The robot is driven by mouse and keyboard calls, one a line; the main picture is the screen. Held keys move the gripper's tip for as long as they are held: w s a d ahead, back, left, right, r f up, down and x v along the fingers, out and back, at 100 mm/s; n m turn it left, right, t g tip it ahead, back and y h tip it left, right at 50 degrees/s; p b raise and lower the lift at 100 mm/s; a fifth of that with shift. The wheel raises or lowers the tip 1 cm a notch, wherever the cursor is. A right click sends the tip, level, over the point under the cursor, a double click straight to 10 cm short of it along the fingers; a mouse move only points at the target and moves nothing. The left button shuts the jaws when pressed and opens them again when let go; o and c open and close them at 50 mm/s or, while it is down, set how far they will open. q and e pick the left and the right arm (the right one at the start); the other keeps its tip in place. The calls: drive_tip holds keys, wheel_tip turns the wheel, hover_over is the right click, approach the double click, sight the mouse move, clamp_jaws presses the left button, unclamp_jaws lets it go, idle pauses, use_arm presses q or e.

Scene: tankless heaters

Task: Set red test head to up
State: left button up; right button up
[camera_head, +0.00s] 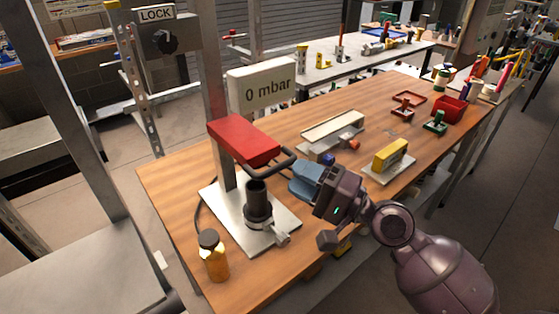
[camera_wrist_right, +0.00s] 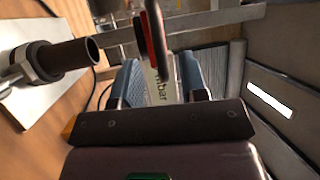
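The red test head (camera_head: 243,142) sits on a grey post above a metal base plate (camera_head: 222,212), with a black cylinder (camera_head: 257,203) standing below it. A dark loop handle (camera_head: 285,163) sticks out from its right side. My right gripper (camera_head: 303,182) has blue fingers and is just right of the handle. In the right wrist view the fingers of this gripper (camera_wrist_right: 161,85) stand apart, with the handle (camera_wrist_right: 156,35) beyond the tips, roughly in line with the gap. I see no grip on the handle. My left gripper is not in view.
A "0 mbar" sign (camera_head: 262,83) stands behind the test head. An amber bottle (camera_head: 214,257) stands at the near left of the wooden table (camera_head: 180,190). A metal fixture (camera_head: 333,130) and a yellow block (camera_head: 391,154) lie to the right. A LOCK panel (camera_head: 156,14) is behind.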

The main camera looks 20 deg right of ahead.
sight(278, 167)
drive_tip(key=x, duration=0.4)
drive_tip(key=shift+p, duration=0.4)
drive_tip(key=shift+w+a, duration=0.4)
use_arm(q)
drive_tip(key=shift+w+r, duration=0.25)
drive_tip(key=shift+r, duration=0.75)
use_arm(e)
drive_tip(key=shift+c, duration=0.2)
clamp_jaws()
